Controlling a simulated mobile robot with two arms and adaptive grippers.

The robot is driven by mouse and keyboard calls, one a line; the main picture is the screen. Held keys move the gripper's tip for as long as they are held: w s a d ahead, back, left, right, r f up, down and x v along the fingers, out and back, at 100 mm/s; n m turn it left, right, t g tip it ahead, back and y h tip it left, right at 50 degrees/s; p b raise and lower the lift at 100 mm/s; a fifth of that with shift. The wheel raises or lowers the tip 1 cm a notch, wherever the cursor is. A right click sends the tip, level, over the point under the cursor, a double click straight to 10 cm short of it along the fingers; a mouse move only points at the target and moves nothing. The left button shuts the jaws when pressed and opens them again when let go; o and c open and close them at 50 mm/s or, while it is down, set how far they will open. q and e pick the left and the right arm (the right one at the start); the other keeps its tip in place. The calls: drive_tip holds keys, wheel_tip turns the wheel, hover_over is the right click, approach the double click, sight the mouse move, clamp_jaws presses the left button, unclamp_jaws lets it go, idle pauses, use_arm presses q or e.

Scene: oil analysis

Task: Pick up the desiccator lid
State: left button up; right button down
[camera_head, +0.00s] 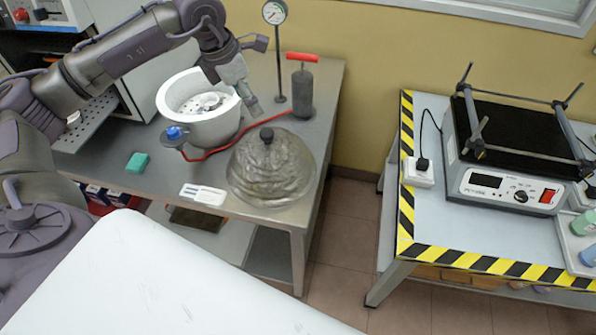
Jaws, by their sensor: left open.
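The desiccator lid (268,178) is a clear, rippled dome with a dark knob on top. It rests on the grey metal table, near the front right corner. The white desiccator bowl (185,131) stands behind it to the left, uncovered, with a perforated plate and something small inside. My left gripper (256,112) is open and empty. It points down beside the bowl's right rim, behind the lid's knob and apart from it. My right gripper is not in view.
A red hose (207,153) runs from the bowl behind the lid. A grey pump with a red handle (302,88) and a gauge on a stand (277,50) stand behind. A green block (137,162) and a white card (203,195) lie left. A gap separates the striped-edge table (436,225).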

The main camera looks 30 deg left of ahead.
use_arm(q)
drive_tip(key=p, duration=0.2)
hover_over(266, 132)
drive_tip(key=s+a, duration=0.1)
drive_tip(key=s, duration=0.1)
drive_tip(key=shift+n, duration=0.3)
drive_tip(key=x, duration=0.4)
drive_tip(key=s+a+x, duration=0.1)
drive_tip(key=x, duration=0.1)
drive_tip(key=shift+w+f, duration=0.1)
drive_tip(key=shift+f, duration=0.5)
drive_tip(key=shift+d+p+x, duration=0.15)
drive_tip(key=shift+p+x, duration=0.15)
drive_tip(key=shift+x, duration=0.35)
drive_tip(key=shift+d+p+x, duration=0.15)
drive_tip(key=shift+p+x, duration=0.1)
drive_tip(key=shift+x, duration=0.4)
drive_tip(key=p+x, duration=0.1)
drive_tip(key=x, duration=0.2)
drive_tip(key=shift+f+p, duration=0.3)
drive_tip(key=shift+f, duration=0.05)
drive_tip(key=shift+w+d+f, duration=0.1)
drive_tip(key=shift+f, duration=0.25)
drive_tip(key=shift+c, duration=0.5)
drive_tip(key=c, duration=0.5)
clamp_jaws()
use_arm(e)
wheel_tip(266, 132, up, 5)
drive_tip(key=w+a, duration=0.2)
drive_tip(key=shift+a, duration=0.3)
